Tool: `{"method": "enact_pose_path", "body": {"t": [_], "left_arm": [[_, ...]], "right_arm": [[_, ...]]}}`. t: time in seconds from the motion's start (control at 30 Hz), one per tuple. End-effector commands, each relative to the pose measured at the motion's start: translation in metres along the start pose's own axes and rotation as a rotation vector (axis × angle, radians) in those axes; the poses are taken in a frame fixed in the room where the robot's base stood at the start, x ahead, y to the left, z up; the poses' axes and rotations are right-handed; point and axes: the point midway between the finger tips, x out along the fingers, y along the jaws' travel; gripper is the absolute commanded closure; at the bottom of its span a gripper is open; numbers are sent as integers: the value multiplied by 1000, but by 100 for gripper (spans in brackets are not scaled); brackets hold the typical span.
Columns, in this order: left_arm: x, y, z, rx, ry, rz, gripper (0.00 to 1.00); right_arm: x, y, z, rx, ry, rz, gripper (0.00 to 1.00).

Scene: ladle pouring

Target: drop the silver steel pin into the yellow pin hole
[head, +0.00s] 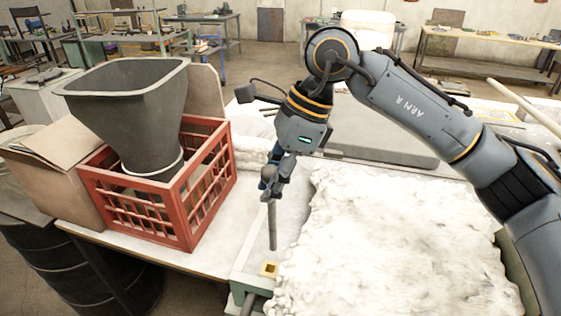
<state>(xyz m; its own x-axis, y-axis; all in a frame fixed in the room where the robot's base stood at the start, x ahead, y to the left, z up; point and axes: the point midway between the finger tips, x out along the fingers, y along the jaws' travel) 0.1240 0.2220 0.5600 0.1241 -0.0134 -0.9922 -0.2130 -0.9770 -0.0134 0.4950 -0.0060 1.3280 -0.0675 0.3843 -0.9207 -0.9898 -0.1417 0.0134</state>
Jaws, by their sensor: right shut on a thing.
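My right gripper (273,188) is shut on the upper end of the silver steel pin (272,228). The pin hangs nearly upright below the fingers. Its lower end shows just above and behind the yellow pin hole (268,269) in the picture, and it looks apart from it. The yellow pin hole is a small square block with a dark opening, at the near corner of the pale mould frame. My left gripper is not in view.
A red crate (186,236) holding a dark grey funnel (125,105) stands to the left, beside a cardboard box (48,178). White lumpy sand (400,240) fills the right front. A dark barrel (70,275) is at lower left. A grey slab (375,145) lies behind my right gripper.

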Motion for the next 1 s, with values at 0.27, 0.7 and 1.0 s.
{"method": "enact_pose_path", "body": {"t": [0.27, 0.7, 1.0], "left_arm": [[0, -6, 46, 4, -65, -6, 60], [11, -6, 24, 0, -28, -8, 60], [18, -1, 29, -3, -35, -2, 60]], "right_arm": [[6, 0, -2, -2, 0, 1, 100], [29, 0, -12, -2, -1, 0, 100], [46, 0, -19, -2, 0, 0, 100]]}}
